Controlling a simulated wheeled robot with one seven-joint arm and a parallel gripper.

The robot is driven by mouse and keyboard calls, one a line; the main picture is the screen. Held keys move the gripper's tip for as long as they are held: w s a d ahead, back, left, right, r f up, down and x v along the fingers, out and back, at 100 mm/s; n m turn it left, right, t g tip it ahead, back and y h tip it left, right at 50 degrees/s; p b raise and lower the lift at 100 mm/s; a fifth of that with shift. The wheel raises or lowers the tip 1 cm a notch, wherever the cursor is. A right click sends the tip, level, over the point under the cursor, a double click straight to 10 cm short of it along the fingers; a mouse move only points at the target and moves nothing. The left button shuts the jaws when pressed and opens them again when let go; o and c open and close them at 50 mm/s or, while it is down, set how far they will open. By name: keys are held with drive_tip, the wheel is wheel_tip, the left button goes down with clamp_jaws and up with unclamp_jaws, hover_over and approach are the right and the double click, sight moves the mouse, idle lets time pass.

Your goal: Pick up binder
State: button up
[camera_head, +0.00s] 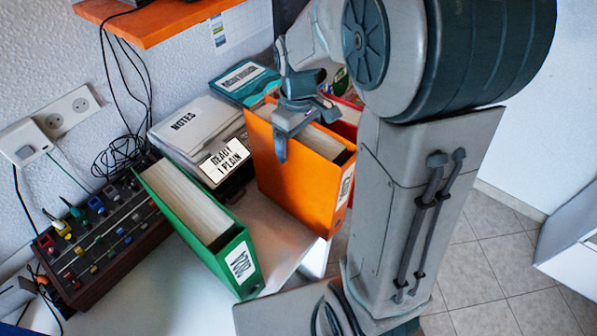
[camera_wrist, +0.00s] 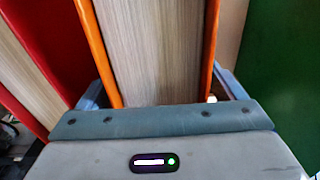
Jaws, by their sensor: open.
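An orange binder (camera_head: 292,180) stands upright on the white desk, its pages showing from above. My gripper (camera_head: 304,128) is over its top, open, with one finger down along the near orange cover. In the wrist view the orange binder (camera_wrist: 157,50) lies between my two open fingers (camera_wrist: 158,90), one on each side; whether they touch the covers I cannot tell. A green binder (camera_head: 200,222) stands to the left near the desk front. A red binder (camera_head: 345,120) stands just behind the orange one, partly hidden by my gripper and arm.
A mixer-like device (camera_head: 100,235) with cables is at the left against the wall. An orange shelf (camera_head: 160,20) hangs above. Tiled floor (camera_head: 480,270) lies right of the desk.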

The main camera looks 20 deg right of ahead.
clamp_jaws()
drive_tip(key=shift+r, duration=0.1)
